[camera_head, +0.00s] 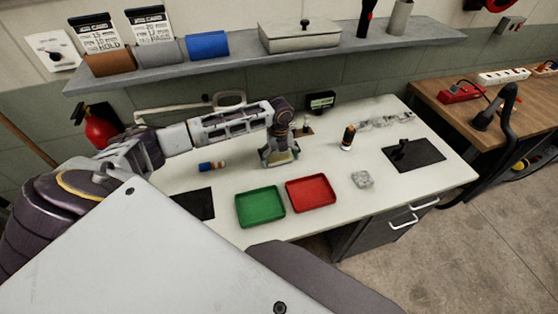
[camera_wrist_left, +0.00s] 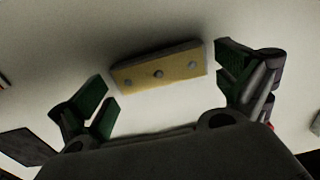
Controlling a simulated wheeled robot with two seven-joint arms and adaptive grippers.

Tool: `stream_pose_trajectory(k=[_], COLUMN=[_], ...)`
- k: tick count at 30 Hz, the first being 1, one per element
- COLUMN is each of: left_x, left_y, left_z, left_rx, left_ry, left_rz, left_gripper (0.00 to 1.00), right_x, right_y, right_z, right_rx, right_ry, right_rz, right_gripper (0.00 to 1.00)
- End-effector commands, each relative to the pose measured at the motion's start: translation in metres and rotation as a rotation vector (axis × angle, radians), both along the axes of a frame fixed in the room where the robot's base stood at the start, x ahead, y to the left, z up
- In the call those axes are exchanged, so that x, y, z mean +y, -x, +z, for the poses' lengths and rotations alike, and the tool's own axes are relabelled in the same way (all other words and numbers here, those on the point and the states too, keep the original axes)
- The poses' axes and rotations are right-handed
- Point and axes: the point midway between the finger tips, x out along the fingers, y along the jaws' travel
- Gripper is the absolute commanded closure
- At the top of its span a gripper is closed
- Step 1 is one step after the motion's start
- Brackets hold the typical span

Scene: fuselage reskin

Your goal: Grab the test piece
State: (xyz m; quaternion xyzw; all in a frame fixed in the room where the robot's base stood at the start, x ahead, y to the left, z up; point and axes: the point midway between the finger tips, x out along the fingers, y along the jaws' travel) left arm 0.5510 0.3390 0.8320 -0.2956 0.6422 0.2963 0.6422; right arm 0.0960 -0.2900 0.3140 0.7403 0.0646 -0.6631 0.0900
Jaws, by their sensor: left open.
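The test piece (camera_wrist_left: 158,72) is a flat yellowish bar with a darker edge and three round rivet heads. In the left wrist view it lies on the pale table, between and slightly beyond my left gripper's fingers. My left gripper (camera_head: 280,158) points down at the table behind the green and red trays. In the left wrist view its two green-padded fingers (camera_wrist_left: 164,84) are spread wide, with nothing held. In the head view the test piece is hidden by the gripper. My right gripper is not in view.
A green tray (camera_head: 238,211) and a red tray (camera_head: 331,201) lie in front of the gripper. A blue-and-orange cylinder (camera_head: 211,166) is to its left. An orange-and-black bottle (camera_head: 348,138), a clear block (camera_head: 362,179) and a black mat (camera_head: 429,153) are to its right.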

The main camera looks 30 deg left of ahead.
Motion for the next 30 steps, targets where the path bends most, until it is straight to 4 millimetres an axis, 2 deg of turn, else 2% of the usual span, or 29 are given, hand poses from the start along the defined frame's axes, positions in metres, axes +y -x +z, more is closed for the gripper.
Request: stream_pose_trajectory(k=[14,22,30], left_x=[0.0,0.0,0.0], left_y=[0.0,0.0,0.0], left_z=[-0.001,-0.001,0.0], left_rx=[-0.001,0.0,-0.001], left_ry=[0.001,0.0,0.001], left_rz=[0.0,0.0,0.0], left_gripper=[0.0,0.33,0.35], right_x=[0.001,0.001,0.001], right_y=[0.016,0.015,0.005], right_z=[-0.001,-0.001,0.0], right_rx=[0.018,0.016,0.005], right_ry=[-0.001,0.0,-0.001], right_rz=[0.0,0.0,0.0], right_gripper=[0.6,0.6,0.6])
